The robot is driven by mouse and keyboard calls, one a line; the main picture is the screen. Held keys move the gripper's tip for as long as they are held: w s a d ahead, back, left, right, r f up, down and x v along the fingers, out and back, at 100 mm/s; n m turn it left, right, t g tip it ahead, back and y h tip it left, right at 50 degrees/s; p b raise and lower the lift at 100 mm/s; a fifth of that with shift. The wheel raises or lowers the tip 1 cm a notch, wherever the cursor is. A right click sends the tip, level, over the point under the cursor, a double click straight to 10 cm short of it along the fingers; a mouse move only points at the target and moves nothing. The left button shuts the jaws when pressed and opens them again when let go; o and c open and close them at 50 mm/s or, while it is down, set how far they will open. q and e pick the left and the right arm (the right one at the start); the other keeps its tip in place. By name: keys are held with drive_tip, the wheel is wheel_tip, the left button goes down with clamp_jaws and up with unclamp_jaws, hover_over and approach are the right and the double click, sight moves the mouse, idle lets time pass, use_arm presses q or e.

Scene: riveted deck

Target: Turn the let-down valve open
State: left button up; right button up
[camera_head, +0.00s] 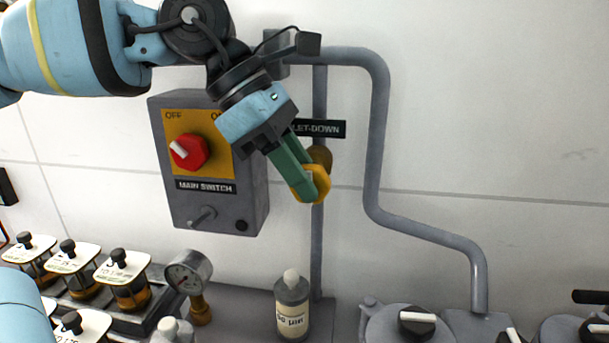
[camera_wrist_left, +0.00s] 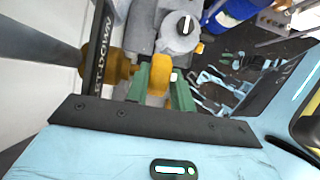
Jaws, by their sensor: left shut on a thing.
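The handle's turned angle cannot be told. My right gripper is not in view; a blue part of mine shows at the lower left.
The main switch box (camera_head: 252,197) with a red knob (camera_head: 188,151) is left of the valve. A thick bent pipe (camera_head: 374,150) runs down on the right. Below stand a labelled bottle (camera_head: 292,304), a gauge (camera_head: 188,272) and several lidded jars (camera_head: 122,268).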

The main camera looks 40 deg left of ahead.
use_arm(q)
drive_tip(key=o, duration=1)
drive_tip(key=shift+v, duration=3.95)
